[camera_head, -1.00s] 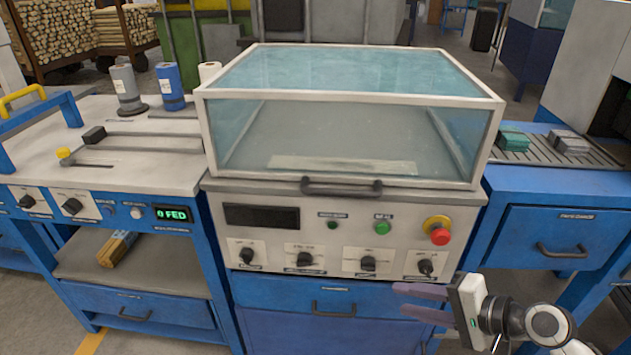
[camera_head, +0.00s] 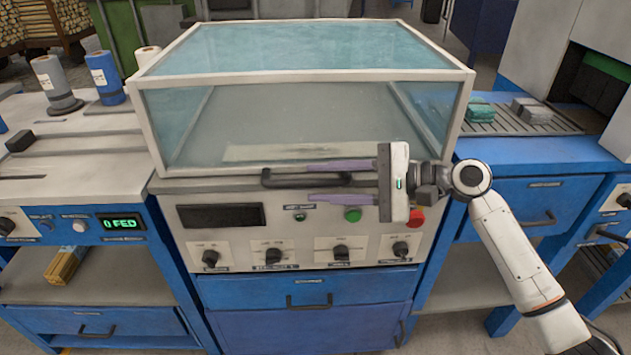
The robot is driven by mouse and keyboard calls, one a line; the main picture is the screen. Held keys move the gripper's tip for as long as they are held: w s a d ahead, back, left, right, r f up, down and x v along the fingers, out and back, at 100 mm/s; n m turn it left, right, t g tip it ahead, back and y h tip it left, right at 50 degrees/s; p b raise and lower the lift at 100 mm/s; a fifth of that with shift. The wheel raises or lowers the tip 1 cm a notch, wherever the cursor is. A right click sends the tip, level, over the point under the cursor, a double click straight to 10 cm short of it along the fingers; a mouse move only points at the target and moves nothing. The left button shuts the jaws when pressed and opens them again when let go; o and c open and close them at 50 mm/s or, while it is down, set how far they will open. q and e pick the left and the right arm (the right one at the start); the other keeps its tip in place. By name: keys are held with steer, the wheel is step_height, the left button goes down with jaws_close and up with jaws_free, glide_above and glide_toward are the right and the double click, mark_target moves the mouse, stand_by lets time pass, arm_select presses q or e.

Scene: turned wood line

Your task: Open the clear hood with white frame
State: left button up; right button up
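The clear hood with white frame (camera_head: 300,118) sits closed on top of the blue and white machine in the middle of the head view. Its dark bar handle (camera_head: 285,179) runs along the lower front edge. My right gripper (camera_head: 309,181) is at the front of the hood, pointing left. Its two purple fingers are spread apart, one above and one below the right part of the handle. I cannot tell whether they touch it. My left gripper is not in view.
Below the hood is a control panel with a display (camera_head: 221,216), knobs, a green button (camera_head: 352,215) and a red button (camera_head: 416,217), partly behind my gripper. A roller conveyor (camera_head: 520,120) is at right, a white-topped bench (camera_head: 70,165) at left.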

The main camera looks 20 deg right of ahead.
steer(key=shift+x, duration=0.8)
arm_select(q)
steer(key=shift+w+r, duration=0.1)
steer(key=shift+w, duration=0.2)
arm_select(e)
steer(key=shift+w+a, duration=0.1)
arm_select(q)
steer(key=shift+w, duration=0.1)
arm_select(e)
jaws_close()
